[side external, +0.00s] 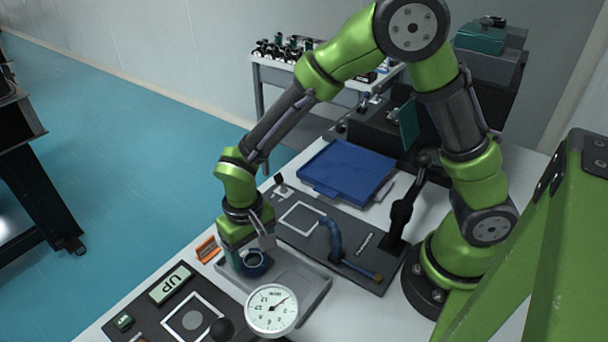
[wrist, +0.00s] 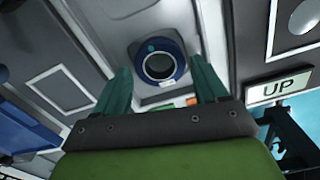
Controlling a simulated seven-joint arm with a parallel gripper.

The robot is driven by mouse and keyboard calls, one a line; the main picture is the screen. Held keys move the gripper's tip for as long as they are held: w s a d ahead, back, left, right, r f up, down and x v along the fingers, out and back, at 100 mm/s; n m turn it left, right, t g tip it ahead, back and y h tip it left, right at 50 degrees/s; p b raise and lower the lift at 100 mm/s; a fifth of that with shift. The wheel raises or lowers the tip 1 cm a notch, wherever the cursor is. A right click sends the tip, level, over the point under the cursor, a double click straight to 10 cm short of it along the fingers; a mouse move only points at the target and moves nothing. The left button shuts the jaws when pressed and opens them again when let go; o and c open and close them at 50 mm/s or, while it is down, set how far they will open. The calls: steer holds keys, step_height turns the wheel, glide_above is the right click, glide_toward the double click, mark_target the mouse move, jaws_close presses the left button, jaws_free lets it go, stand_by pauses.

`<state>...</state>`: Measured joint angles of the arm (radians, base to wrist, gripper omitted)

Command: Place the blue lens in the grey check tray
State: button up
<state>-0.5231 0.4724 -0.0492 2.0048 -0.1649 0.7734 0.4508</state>
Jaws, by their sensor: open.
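In the wrist view the lens (wrist: 160,45) lies face-on, just beyond and between the fingertips, over a grey surface. My gripper (side external: 250,257) is low over that end of the tray, pointing down. Its teal fingers are spread in the wrist view (wrist: 161,66), with a gap on both sides of the lens. The fingers partly hide the lens in the side view, and whether it rests flat on the tray floor is unclear.
A dial gauge (side external: 272,309) stands close in front of the tray. An "UP" sign (side external: 171,284) and an orange block (side external: 207,249) are to the left. A dark board with a blue curved arm (side external: 333,238) and a blue tray (side external: 346,170) lie behind.

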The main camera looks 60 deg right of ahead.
mark_target(253, 258)
step_height(253, 258, up, 10)
steer(key=r, duration=0.1)
steer(key=s+d+r+t+y, duration=0.1)
steer(key=s+d+r+t, duration=0.2)
steer(key=s+d+r, duration=0.2)
steer(key=s+d+r+m+t+y, duration=0.1)
steer(key=s+d+r+t, duration=0.3)
steer(key=d, duration=0.5)
step_height(253, 258, up, 2)
steer(key=shift+s+r+m, duration=0.1)
steer(key=shift+s+m, duration=0.2)
steer(key=shift+s, duration=0.25)
